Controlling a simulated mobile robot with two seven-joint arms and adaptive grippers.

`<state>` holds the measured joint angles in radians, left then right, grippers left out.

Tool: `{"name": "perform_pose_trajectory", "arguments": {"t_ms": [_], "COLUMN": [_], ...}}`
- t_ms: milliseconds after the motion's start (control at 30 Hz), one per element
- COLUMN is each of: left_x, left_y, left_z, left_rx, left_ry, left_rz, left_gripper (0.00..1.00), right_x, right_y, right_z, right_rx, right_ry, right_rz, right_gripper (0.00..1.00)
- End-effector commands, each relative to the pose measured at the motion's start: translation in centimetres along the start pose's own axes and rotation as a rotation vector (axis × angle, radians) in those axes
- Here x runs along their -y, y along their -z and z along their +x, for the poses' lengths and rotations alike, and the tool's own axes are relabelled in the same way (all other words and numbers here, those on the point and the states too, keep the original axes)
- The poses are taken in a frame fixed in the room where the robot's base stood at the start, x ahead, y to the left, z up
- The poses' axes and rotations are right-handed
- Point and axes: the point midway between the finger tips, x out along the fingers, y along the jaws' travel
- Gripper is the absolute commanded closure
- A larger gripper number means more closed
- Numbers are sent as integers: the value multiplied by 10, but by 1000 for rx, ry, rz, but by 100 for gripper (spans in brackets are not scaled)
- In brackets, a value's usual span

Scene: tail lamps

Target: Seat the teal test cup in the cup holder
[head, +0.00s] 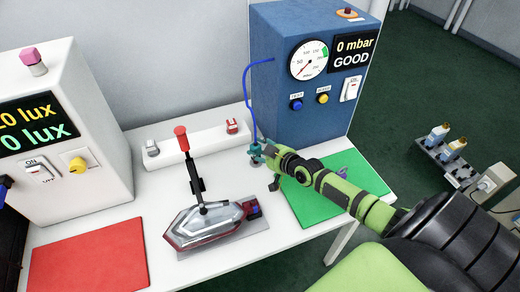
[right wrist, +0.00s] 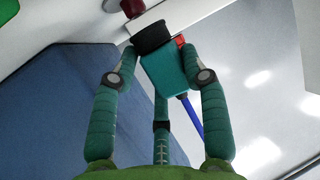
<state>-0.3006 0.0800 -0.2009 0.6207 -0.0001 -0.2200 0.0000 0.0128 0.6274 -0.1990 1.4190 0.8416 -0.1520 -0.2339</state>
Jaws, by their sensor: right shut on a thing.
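The teal test cup (head: 255,149) is at the end of a blue hose, beside the front left edge of the blue test box (head: 310,85). My right gripper (head: 268,153) is shut on the cup. In the right wrist view, the cup's teal body (right wrist: 163,68), with a black end (right wrist: 152,38), sits between the fingers of my right gripper (right wrist: 157,77). A small grey round piece (head: 256,163) shows just below the cup; I cannot tell whether it is the cup holder. The gripper partly hides this spot.
A tail lamp (head: 205,225) with an upright red-knobbed lever (head: 188,160) stands left of my right gripper. A white bar (head: 190,145) lies behind. A red mat (head: 90,258) is front left; a green mat (head: 310,205) lies under my right arm. A lux box (head: 60,120) stands left.

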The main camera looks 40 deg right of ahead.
Motion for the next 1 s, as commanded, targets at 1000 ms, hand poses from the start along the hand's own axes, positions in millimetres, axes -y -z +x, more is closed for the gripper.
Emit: {"name": "perform_pose_trajectory", "arguments": {"t_ms": [1000], "left_x": [0], "left_y": [0], "left_z": [5], "left_rx": [0], "left_ry": [0], "left_rz": [-1], "left_gripper": [39], "right_x": [0], "right_y": [-5], "right_z": [2], "right_rx": [-1], "right_ry": [0], "right_rz": [1], "right_gripper": [94]}}
